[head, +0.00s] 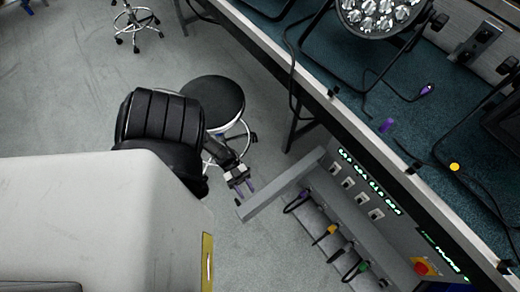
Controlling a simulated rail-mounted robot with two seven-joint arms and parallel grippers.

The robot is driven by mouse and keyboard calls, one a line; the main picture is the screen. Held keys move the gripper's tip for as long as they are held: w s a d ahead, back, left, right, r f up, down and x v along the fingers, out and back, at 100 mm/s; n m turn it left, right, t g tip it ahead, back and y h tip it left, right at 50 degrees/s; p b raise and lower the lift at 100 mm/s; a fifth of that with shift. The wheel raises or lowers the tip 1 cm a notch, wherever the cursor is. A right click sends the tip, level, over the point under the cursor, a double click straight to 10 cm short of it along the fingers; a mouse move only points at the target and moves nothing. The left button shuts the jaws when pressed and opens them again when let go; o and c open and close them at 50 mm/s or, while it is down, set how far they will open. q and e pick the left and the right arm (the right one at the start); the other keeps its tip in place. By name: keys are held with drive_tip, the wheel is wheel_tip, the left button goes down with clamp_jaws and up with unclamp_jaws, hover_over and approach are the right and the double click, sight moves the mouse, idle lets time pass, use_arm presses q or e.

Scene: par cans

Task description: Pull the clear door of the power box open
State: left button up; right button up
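The power box (352,205) is a grey unit under the edge of the workbench at the lower right. It has green lit displays, several pale switches or sockets, plugged cables and a red knob on yellow (422,268). A grey bar-like panel (282,190) sticks out from its left end toward my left gripper. I cannot make out the clear door for certain. My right gripper is out of view.
The workbench (330,95) with a teal top runs diagonally along the right, holding a par can (375,14) and cables. A black round stool (214,101) stands just behind my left gripper. Grey floor is open at the upper left.

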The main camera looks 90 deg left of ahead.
use_arm(q)
drive_tip(key=shift+w+d+r+p, duration=0.55)
drive_tip(key=shift+w+d+r, duration=0.4)
drive_tip(key=shift+w, duration=0.2)
drive_tip(key=shift+c, duration=0.4)
